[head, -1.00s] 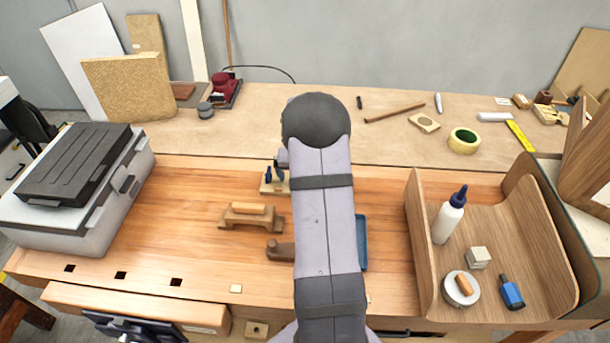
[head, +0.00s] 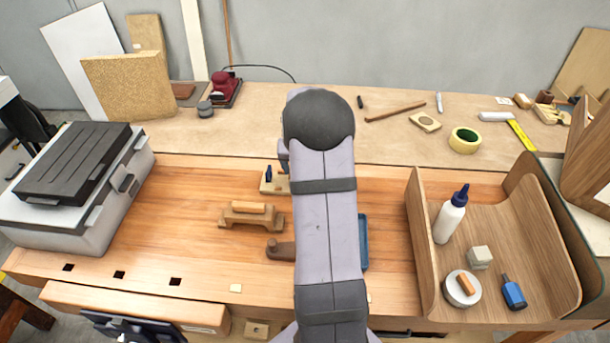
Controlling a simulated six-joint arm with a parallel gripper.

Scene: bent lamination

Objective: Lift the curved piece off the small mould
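A small wooden form (head: 251,219) lies on the bench left of my arm, with a lighter block (head: 249,207) on top. I cannot tell for sure whether this is the small mould with the curved piece. Behind it a pale wooden block with a dark blue part (head: 273,182) is partly covered by my arm. My arm runs up the middle of the view and hides my gripper, so its fingers and anything in them do not show.
A brown wooden tool (head: 280,250) and a blue tray (head: 364,243) show partly beside my arm. A large curved wooden piece (head: 420,235) at the right holds a glue bottle (head: 450,214) and small items. A grey case (head: 75,222) stands left. Bench space between is clear.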

